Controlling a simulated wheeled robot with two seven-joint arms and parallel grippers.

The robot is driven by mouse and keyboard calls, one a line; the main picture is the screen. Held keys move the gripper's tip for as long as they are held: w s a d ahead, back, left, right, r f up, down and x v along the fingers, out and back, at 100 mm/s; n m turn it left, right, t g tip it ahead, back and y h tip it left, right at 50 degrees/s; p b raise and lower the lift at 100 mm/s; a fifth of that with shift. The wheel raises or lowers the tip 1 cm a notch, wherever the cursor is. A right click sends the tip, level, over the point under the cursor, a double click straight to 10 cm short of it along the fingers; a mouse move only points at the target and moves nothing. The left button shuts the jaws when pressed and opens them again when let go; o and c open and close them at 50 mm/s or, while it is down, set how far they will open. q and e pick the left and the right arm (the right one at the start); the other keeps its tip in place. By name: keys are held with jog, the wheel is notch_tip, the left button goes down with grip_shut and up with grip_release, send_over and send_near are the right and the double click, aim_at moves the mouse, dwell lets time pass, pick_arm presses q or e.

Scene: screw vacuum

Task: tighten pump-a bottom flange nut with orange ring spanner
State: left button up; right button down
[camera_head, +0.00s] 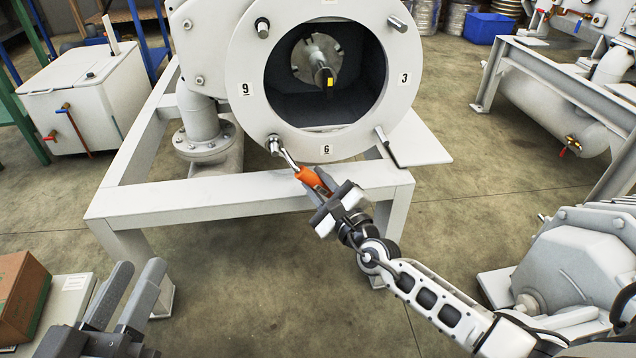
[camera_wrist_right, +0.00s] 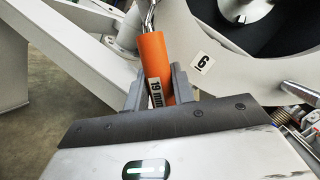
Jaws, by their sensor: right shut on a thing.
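The orange ring spanner (camera_head: 307,177) has an orange handle and a metal shank reaching up and left to the lower-left stud and nut (camera_head: 274,143) of the white pump flange (camera_head: 245,100). Its ring end appears at that nut; whether it is fully seated I cannot tell. My right gripper (camera_head: 322,199) is shut on the handle, below and right of the nut. In the right wrist view the handle (camera_wrist_right: 155,55) sits between the fingers, with a "19 mm" label; the ring end is out of frame. My left gripper (camera_head: 128,292) is open and empty at lower left, away from the pump.
The flange carries 9, 3 and 6 plates (camera_head: 326,150) and other studs. The white frame beam (camera_head: 220,192) runs below it, close to my right gripper. A cardboard box (camera_head: 22,298) is at lower left. A grey machine (camera_head: 580,262) stands at right. Floor between is clear.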

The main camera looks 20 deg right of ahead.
jog(key=shift+w+d+b, duration=0.2)
jog(key=shift+w+b, duration=0.1)
jog(key=shift+w, duration=0.45)
dwell(0.6)
